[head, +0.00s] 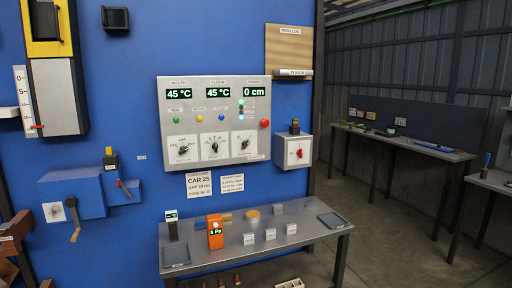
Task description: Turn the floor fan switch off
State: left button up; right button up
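A grey control panel (212,122) is fixed to the blue wall. It has three displays, and the middle one (217,92), seemingly headed FLOOR, reads 45 °C. Below them are three black rotary knobs on white plates: left (184,149), middle (214,147) and right (243,145). A separate grey box (293,150) with a small red switch (300,153) hangs right of the panel. The small lettering is too blurred to tell which switch is the floor fan's or its exact setting. Neither of my grippers is in view.
A metal table (262,243) stands below the panel with an orange meter (215,231), small white blocks and dark trays. Open floor (385,235) lies right, before a workbench (405,143).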

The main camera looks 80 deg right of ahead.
aim_at(244, 143)
jog(key=u, duration=1.9)
jog(key=i, duration=0.1)
jog(key=z, duration=3.45)
jog(key=i, duration=0.3)
jog(key=z, duration=0.25)
jog(key=i, duration=0.75)
jog(key=u, duration=0.2)
jog(key=k, duration=0.85)
jog(key=z, duration=0.2)
jog(key=i, duration=0.95)
jog(key=u, duration=0.05)
